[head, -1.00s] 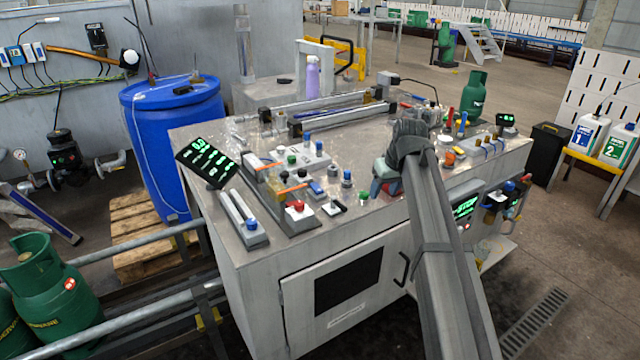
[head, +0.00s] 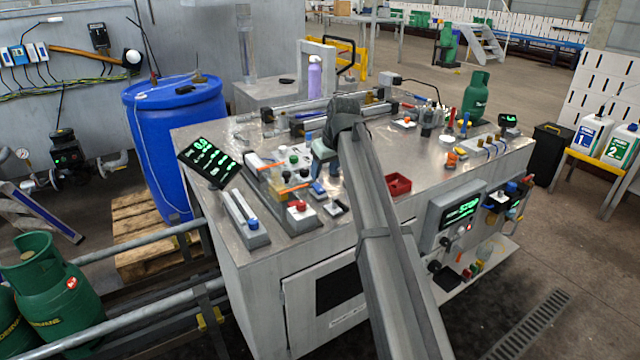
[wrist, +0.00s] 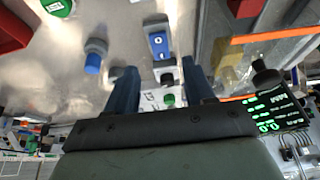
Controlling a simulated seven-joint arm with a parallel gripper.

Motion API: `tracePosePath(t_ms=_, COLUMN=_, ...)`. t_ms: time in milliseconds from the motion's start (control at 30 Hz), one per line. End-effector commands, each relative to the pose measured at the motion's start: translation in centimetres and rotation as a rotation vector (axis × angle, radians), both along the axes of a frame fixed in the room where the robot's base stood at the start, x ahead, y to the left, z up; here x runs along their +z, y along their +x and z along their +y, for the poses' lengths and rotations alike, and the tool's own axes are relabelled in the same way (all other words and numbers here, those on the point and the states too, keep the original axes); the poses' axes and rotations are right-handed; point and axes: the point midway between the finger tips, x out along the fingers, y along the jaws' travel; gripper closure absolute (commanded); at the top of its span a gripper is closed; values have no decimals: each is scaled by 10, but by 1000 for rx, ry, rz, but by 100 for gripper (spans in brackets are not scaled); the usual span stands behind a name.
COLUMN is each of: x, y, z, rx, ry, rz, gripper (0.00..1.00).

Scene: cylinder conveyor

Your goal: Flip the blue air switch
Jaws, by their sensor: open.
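A blue rocker switch with white markings (wrist: 158,42) sits on a light base in the wrist view, just beyond and between my fingertips. It also shows in the head view (head: 318,188), on the front left part of the grey bench, just below my gripper (head: 326,162). My gripper is open in the wrist view (wrist: 161,78), with its two blue-grey fingers apart and nothing held between them. I cannot tell whether the fingers touch the panel.
A red tray (head: 397,184) lies to the right. A lit green display (head: 208,162) stands on the left. The bench front edge is mostly clear.

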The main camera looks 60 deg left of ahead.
Motion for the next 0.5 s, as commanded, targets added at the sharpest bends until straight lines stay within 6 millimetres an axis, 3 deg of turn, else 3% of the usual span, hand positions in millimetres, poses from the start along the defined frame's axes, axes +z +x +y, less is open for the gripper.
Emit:
tracePosePath(t_ms=200, x=-35, y=0, z=14, rx=-1, ry=-2, rz=1, gripper=47)
tracePosePath(t_ms=500, x=-60, y=0, z=25, rx=-1, ry=-1, rz=0, gripper=47)
